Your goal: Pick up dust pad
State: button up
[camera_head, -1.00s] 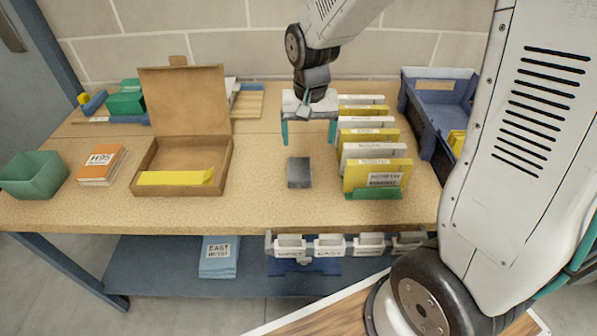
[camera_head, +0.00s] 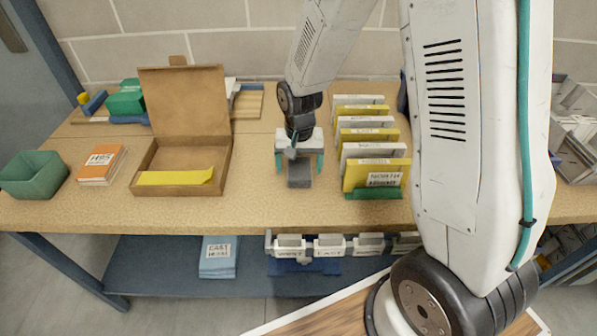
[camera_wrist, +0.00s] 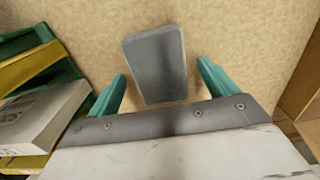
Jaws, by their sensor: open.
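The dust pad looks like a small grey block (camera_head: 299,180) lying on the tan tabletop, between the open box and the row of file cards. In the wrist view the grey pad (camera_wrist: 157,66) lies just beyond and between my two green fingertips, slightly tilted. My gripper (camera_head: 299,170) is open and empty, with its fingers pointing down over the pad; in the wrist view its fingers (camera_wrist: 163,82) stand apart, one to each side of the pad's near end. In the head view the gripper hides the pad's far part.
The yellow and white cards (camera_head: 376,173) in a green rack stand close to the right of the pad. An open cardboard box (camera_head: 226,170) with a yellow strip stands left. An orange-topped stack (camera_head: 102,164) and green bin (camera_head: 34,177) lie farther left. Table is bare in front of the pad.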

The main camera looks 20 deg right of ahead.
aim_at(299, 168)
jog(key=c, duration=1.1)
jog(key=shift+r, duration=0.1)
notch_tip(299, 168, up, 10)
jog(key=shift+f, duration=0.1)
